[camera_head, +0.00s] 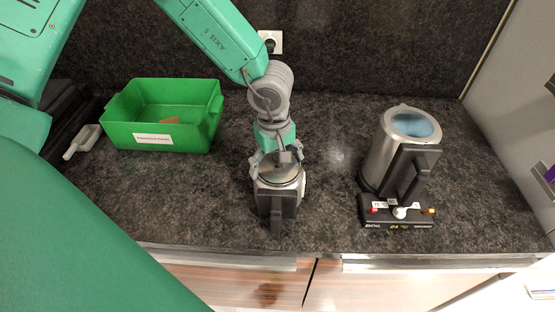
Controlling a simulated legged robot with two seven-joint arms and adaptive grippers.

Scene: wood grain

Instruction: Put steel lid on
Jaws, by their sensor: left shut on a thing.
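A steel lid (281,168) sits at the top of a steel pot with a black handle (277,206) in the middle of the counter. My left gripper (279,158) reaches down from above and is shut on the lid's knob. The lid is over the pot's mouth; whether it is fully seated I cannot tell, as the gripper hides part of the rim. My right gripper is not in view.
A green bin (205,140) with a white label and a brown item inside stands at the left back. A light scoop (84,140) lies left of it. A wall socket (270,42) is behind. The dark counter (180,200) is clear at front left.

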